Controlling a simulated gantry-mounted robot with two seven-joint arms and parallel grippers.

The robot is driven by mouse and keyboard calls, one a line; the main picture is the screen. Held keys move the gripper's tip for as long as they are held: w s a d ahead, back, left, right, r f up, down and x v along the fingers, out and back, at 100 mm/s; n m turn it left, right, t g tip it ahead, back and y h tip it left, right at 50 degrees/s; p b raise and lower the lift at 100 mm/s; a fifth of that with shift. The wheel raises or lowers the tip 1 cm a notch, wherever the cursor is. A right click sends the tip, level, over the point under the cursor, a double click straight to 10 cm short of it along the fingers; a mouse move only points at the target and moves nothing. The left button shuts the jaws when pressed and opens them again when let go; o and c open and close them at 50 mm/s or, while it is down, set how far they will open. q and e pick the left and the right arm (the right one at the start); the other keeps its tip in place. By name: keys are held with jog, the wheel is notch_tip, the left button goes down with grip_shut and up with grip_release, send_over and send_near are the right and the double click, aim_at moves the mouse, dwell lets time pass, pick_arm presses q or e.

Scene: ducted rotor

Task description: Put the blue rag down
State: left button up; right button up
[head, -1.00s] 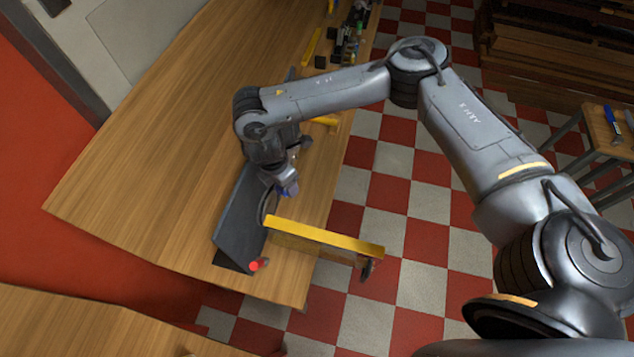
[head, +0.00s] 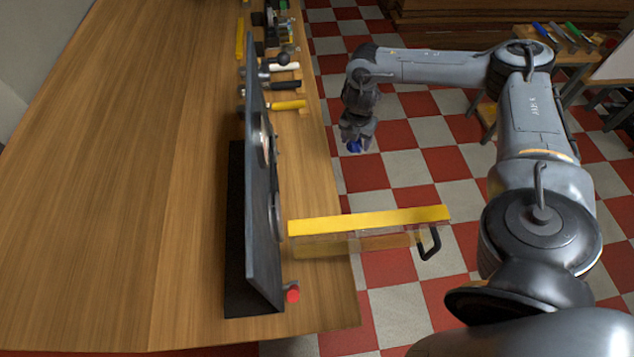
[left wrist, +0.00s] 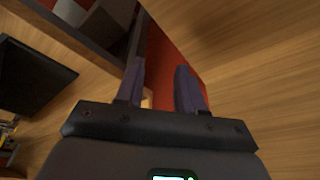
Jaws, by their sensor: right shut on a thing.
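The blue rag (head: 354,147) is a small blue bit at the tip of my right gripper (head: 355,138) in the head view. My right gripper is shut on it and hangs past the right edge of the workbench, with the checkered floor behind it. Most of the rag is hidden by the gripper. My left gripper (left wrist: 160,80) shows only in the left wrist view. Its two fingers stand apart with nothing between them.
A dark upright panel (head: 262,200) stands on the wooden workbench (head: 120,200). A yellow bar (head: 370,219) juts past the bench edge, with a red knob (head: 293,293) nearby. Several tools (head: 285,105) lie beyond. A side table (head: 560,55) is at the far right. The bench's left is clear.

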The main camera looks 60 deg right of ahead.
jog(key=shift+s+d+f, duration=0.2)
jog(key=shift+s+f, duration=0.1)
jog(key=shift+f, duration=0.3)
jog(key=shift+w+a+f, duration=0.15)
jog(key=shift+a+f, duration=0.05)
jog(key=shift+f, duration=0.1)
jog(key=b, duration=0.1)
send_over(320, 174)
jog(key=f, duration=0.6)
jog(key=shift+a+f, duration=0.25)
jog(key=shift+f, duration=0.05)
pick_arm(q)
jog(key=shift+f+b, duration=0.3)
jog(key=shift+f, duration=0.75)
pick_arm(e)
jog(key=shift+f, duration=2)
jog(key=shift+f, duration=0.15)
jog(key=o, duration=0.9)
pick_arm(q)
jog(key=shift+a, duration=0.1)
